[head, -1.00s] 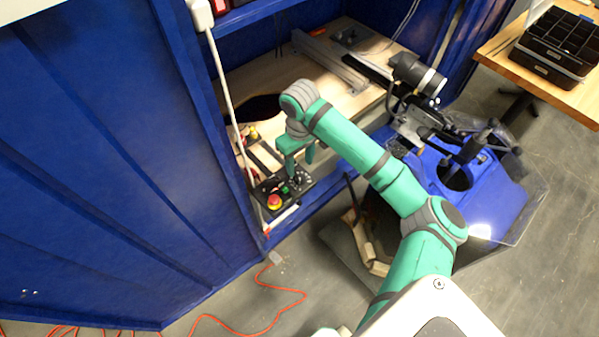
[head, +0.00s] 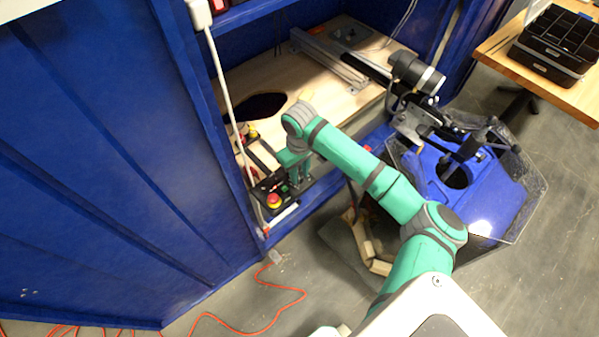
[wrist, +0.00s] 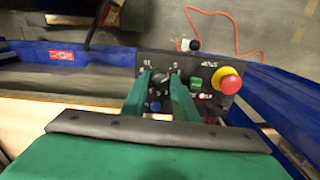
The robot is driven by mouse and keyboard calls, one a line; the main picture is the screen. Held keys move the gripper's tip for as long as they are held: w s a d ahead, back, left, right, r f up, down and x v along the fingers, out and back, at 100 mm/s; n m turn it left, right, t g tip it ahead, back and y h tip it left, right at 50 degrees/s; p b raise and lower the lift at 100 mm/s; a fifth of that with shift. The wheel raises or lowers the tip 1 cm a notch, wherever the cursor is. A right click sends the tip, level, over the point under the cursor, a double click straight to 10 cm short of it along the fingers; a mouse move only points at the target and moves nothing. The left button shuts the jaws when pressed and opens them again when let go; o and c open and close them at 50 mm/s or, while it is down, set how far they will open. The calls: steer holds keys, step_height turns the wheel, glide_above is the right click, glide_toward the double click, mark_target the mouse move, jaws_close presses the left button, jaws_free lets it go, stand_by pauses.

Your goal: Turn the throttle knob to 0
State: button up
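The dark throttle knob (wrist: 155,92) is between the two green fingers of my gripper (wrist: 160,84) in the wrist view. The fingers stand on either side of it, with a narrow gap between them. Whether they touch the knob is not clear, and its pointer is not readable. In the head view my gripper (head: 300,178) points down at the panel and hides the knob.
A red emergency button with a yellow base (wrist: 229,82) and a green switch (wrist: 196,84) are just right of the fingers. A blue wall (wrist: 285,92) borders the panel.

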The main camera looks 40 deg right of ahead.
mark_target(299, 175)
steer(key=shift+n, duration=0.4)
steer(key=o, duration=1.1)
steer(key=shift+c, duration=0.2)
steer(key=shift+r, duration=0.1)
step_height(299, 175, up, 11)
steer(key=shift+a+f, duration=0.1)
steer(key=shift+f, duration=0.1)
